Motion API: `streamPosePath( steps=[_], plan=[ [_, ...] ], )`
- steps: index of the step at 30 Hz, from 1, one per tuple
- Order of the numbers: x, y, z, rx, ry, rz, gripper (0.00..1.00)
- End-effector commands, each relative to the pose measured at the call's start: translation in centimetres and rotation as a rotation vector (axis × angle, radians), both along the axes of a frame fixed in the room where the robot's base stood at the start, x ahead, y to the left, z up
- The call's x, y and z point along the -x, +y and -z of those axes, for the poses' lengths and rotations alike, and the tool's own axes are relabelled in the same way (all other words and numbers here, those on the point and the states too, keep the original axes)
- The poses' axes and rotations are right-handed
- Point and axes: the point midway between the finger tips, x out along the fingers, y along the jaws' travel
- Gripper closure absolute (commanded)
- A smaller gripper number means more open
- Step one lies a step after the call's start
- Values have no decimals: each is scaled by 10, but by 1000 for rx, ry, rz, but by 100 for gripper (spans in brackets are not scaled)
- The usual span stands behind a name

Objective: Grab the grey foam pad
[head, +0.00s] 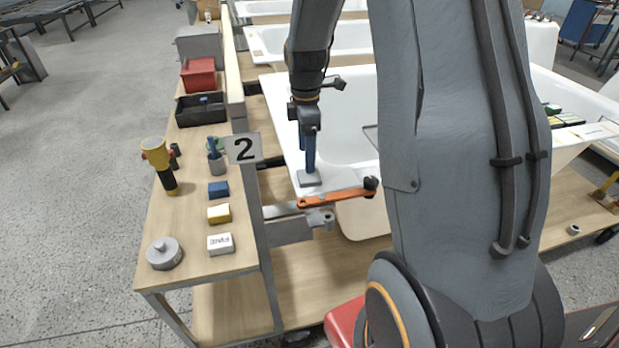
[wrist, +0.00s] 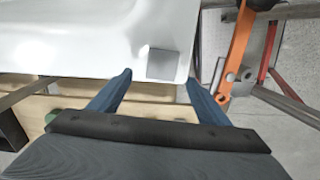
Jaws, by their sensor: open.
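The grey foam pad (head: 310,179) lies flat on the near-left rim corner of a white bathtub shell (head: 345,110). It also shows in the wrist view (wrist: 163,64) as a small grey square near the shell's edge. My gripper (head: 310,168) points down just above the pad in the head view. In the wrist view its two blue fingers (wrist: 158,78) are spread apart, one on either side of the pad's line, with nothing between them. The fingers and the pad overlap in the head view, so the exact gap is hard to tell.
An orange clamp bar (head: 335,198) sits close to the pad on the right, by the shell corner.

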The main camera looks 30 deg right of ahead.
Motion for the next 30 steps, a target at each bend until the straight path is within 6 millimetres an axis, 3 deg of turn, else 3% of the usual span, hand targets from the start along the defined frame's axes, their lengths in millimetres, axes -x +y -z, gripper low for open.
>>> streamPosePath(
  steps=[15,25,30],
  plan=[
    [5,0,58,-1,2,2,30],
    [4,1,65,0,0,2,30],
    [4,1,64,0,0,2,57]
  ],
)
